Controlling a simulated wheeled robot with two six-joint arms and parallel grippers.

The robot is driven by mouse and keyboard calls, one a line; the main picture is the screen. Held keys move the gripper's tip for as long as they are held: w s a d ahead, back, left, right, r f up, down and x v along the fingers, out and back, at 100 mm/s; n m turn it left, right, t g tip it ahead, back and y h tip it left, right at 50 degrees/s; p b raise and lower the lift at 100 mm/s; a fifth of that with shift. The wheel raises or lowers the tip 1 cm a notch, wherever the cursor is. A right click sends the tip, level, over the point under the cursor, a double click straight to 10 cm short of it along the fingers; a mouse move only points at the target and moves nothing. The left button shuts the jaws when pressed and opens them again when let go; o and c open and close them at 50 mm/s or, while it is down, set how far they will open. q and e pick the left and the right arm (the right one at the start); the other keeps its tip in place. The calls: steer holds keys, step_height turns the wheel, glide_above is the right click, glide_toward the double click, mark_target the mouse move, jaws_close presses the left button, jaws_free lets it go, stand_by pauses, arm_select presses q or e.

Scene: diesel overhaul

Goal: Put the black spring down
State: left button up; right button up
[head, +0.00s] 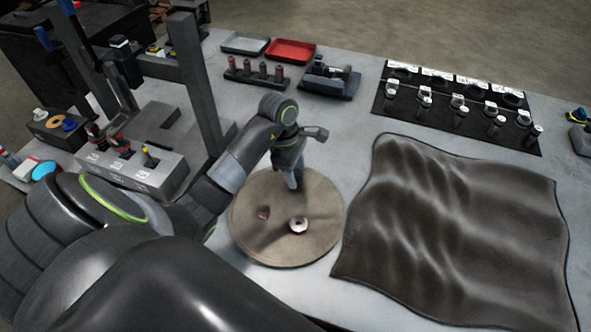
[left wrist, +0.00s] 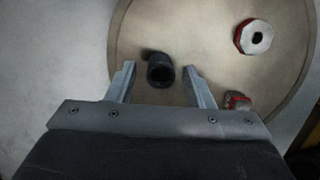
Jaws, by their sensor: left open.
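The black spring (left wrist: 160,72) stands on the round tan board (head: 325,210) in the left wrist view, seen nearly end-on. My left gripper (left wrist: 162,76) is open, with one finger on each side of the spring and a gap to both. In the head view my left gripper (head: 293,180) points down over the far part of the board; the spring cannot be made out there. My right gripper is not in view.
A silver ring-shaped part with a red edge (head: 298,225) and a small red and metal piece (head: 263,212) lie on the board. A dark wavy mat (head: 455,235) lies to the right. Racks and red (head: 290,52) and grey (head: 245,43) trays stand behind.

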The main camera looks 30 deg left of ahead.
arm_select(q)
steer(key=shift+w+a+r+b, duration=0.1)
steer(key=shift+r+b, duration=0.2)
steer(key=shift+r, duration=0.1)
steer(key=shift+a+r+b, duration=0.15)
steer(key=shift+r+b, duration=0.15)
steer(key=shift+r, duration=0.35)
step_height(320, 180, up, 10)
steer(key=a+p, duration=0.1)
steer(key=p, duration=0.6)
steer(key=shift+s+a+f+p, duration=0.15)
steer(key=shift+s+a+p, duration=0.2)
steer(key=shift+a, duration=0.05)
